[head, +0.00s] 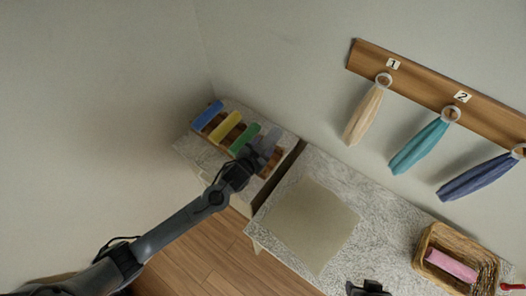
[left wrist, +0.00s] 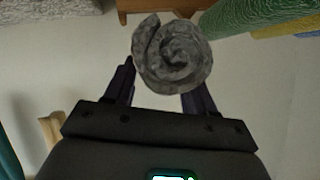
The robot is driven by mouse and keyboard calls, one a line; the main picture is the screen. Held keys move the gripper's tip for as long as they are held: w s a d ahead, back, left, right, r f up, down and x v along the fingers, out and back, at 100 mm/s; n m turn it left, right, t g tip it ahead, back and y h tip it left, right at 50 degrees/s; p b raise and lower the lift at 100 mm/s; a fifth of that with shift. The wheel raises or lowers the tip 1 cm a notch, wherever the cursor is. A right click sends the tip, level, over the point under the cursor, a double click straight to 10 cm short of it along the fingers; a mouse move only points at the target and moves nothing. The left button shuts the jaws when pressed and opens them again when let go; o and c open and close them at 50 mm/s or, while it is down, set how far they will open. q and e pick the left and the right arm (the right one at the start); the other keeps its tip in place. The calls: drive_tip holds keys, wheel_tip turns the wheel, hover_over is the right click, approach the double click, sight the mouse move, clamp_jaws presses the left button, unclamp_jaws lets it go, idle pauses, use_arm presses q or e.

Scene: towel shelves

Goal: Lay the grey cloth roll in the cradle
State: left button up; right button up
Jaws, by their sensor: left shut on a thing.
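The grey cloth roll (head: 270,141) is in my left gripper (head: 248,160), at the right end of the wooden cradle (head: 213,124). The cradle holds a blue, a yellow and a green roll side by side. In the left wrist view, the grey roll (left wrist: 172,55) shows its spiral end between the fingers of my left gripper (left wrist: 162,88). Whether the grey roll touches the cradle cannot be told. A dark part, seemingly my right gripper (head: 368,288), shows at the bottom edge; its jaws are unclear.
A beige cloth (head: 310,222) lies flat on the speckled counter (head: 385,235). A wicker basket (head: 428,240) with a pink roll (head: 450,265) stands at the right. Towels hang from a numbered wooden rail (head: 425,85) on the wall. A dark gap separates the two counters.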

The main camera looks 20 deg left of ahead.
use_arm(q)
wheel_tip(320, 180, down, 4)
drive_tip(key=shift+r, duration=0.2)
drive_tip(key=shift+f, duration=0.1)
drive_tip(key=shift+f, duration=0.4)
drive_tip(key=o, duration=1)
drive_tip(key=shift+o, duration=0.2)
